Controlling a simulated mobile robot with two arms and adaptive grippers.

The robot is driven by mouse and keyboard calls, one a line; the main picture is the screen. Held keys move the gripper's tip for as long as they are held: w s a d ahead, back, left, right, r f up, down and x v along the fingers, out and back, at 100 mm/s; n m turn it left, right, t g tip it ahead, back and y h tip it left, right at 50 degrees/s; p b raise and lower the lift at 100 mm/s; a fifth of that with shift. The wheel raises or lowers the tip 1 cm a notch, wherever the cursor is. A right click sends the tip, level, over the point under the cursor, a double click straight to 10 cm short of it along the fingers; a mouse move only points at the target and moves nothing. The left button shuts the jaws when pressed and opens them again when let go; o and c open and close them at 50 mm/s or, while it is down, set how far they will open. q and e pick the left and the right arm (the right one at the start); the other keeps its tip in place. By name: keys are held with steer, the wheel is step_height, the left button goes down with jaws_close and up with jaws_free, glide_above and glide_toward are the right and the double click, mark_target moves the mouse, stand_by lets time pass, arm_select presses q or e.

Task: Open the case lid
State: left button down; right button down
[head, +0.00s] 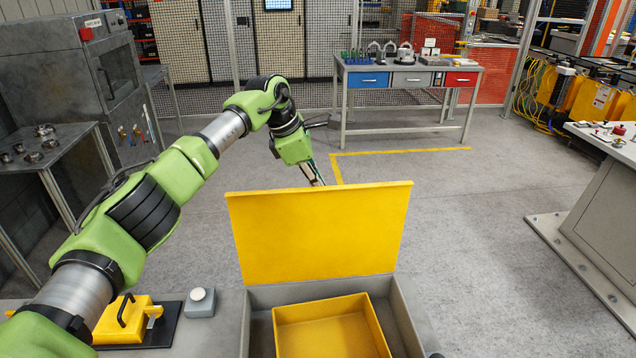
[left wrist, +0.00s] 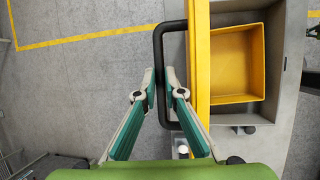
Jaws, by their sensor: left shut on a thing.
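The case (head: 408,318) is a grey box at the bottom centre of the head view, with a yellow tray (head: 352,335) inside. Its yellow lid (head: 320,238) stands raised, roughly upright, at the far side. In the left wrist view the lid (left wrist: 199,60) shows edge-on, with a black U-shaped handle (left wrist: 170,27) on its outer side. My left gripper (left wrist: 160,80) is shut on the handle bar between its fingertips. In the head view the left gripper (head: 316,175) is behind the lid, its tips hidden. My right gripper is not in view.
A yellow box with a black handle (head: 122,322) and a grey button box (head: 200,302) stand left of the case. A workbench (head: 410,72) with drawers is at the back. A grey console (head: 610,200) stands right. Open floor lies beyond the lid.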

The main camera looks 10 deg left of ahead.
arm_select(q)
steer(key=c, duration=2.1)
jaws_free()
steer(key=shift+s+a+f, duration=0.1)
steer(key=shift+s+f, duration=0.05)
steer(key=shift+f, duration=0.3)
steer(key=shift+c, duration=0.2)
steer(key=shift+w, duration=0.2)
steer(key=shift+r, duration=0.1)
steer(key=v, duration=1.2)
steer(key=shift+w, duration=0.15)
